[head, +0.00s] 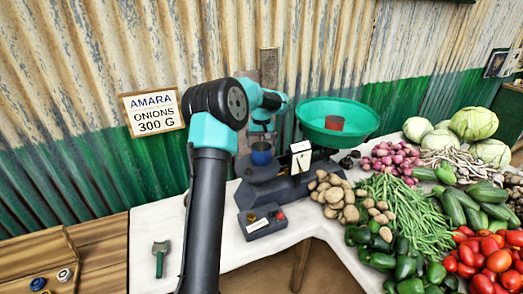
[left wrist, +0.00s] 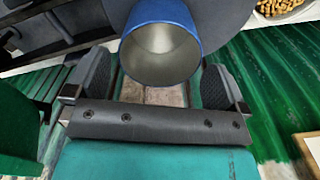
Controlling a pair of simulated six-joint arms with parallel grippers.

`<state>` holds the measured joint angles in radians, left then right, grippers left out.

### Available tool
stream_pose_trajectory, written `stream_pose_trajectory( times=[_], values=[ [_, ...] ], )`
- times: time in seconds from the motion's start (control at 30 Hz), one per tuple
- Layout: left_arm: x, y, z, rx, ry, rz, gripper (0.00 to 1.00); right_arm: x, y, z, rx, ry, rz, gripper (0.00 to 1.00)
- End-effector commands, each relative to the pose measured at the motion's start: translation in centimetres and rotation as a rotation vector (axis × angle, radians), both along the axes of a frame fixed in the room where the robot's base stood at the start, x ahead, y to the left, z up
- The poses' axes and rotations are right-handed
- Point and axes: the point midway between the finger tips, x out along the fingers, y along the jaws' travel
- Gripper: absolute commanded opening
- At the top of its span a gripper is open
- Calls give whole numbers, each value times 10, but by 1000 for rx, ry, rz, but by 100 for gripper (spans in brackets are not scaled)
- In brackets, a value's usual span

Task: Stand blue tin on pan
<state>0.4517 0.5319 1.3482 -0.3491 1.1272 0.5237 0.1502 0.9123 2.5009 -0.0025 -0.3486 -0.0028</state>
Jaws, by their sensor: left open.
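The blue tin (head: 261,155), open at the top, stands upright on the dark round plate (head: 247,173) at the left of the balance. My left gripper (head: 262,127) is directly above the tin, open. In the left wrist view the tin (left wrist: 160,50) shows its open mouth and pale, empty inside between my spread left fingers (left wrist: 157,85). Whether the fingers touch it cannot be told. The wide green pan (head: 345,108) is on the balance's right side and holds a red-brown tin (head: 334,123). My right gripper is not in view.
A grey box (head: 262,222) with a red button sits before the balance (head: 290,185). Small dark weights (head: 348,160) lie right of it. Potatoes, onions and other vegetables fill the right. A green-handled tool (head: 160,258) lies at left. A sign (head: 153,112) reads "Amara onions 300 g".

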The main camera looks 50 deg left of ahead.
Motion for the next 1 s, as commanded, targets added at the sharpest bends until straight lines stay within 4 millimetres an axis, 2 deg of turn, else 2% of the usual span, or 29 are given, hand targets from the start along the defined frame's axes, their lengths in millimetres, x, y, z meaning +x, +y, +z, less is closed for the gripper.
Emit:
stream_pose_trajectory(
  times=[0.2,0.4,0.57,1.0],
  values=[
    [1,0,43,2,-3,0,100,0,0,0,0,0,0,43],
    [0,0,67,0,-1,1,100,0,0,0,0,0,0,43],
    [0,0,73,0,-1,0,100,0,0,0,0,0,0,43],
    [0,0,72,0,0,0,100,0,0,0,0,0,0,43]
  ],
)
